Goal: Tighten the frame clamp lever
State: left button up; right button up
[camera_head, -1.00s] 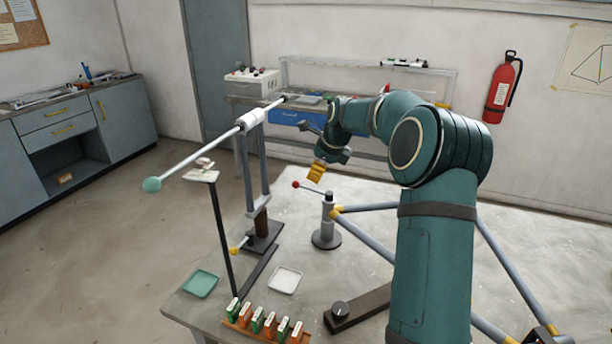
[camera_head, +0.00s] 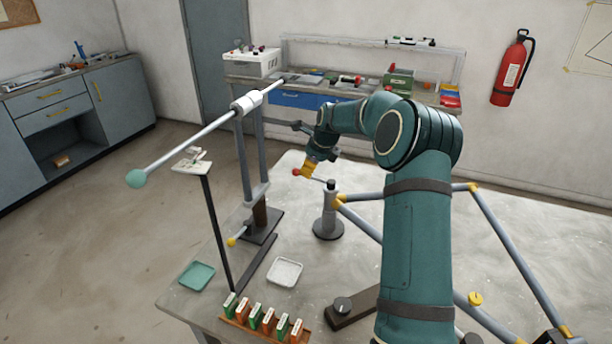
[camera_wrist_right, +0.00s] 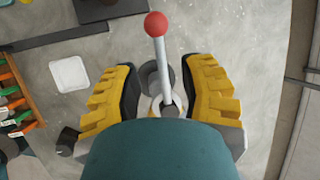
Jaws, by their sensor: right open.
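The clamp lever (camera_head: 315,178) is a thin rod with a red ball knob (camera_head: 296,172). It comes off the top of a grey clamp post (camera_head: 328,214) on a round dark base on the table. My right gripper (camera_head: 308,170) has yellow fingers and is at the lever, close to the knob. In the right wrist view the open fingers (camera_wrist_right: 164,75) stand on either side of the lever rod (camera_wrist_right: 162,65), with a gap on each side. The red knob (camera_wrist_right: 156,24) lies beyond the fingertips. My left gripper is not in view.
Grey frame tubes (camera_head: 512,265) with yellow joints lie to the right of the post. A stand (camera_head: 250,150) holding a long rod with a green ball end rises to the left. A white tray (camera_head: 285,272), green tray (camera_head: 196,276) and rack (camera_head: 265,322) sit at the front.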

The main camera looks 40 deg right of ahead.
jog(key=x, duration=0.5)
jog(key=shift+r, duration=0.1)
grip_shut()
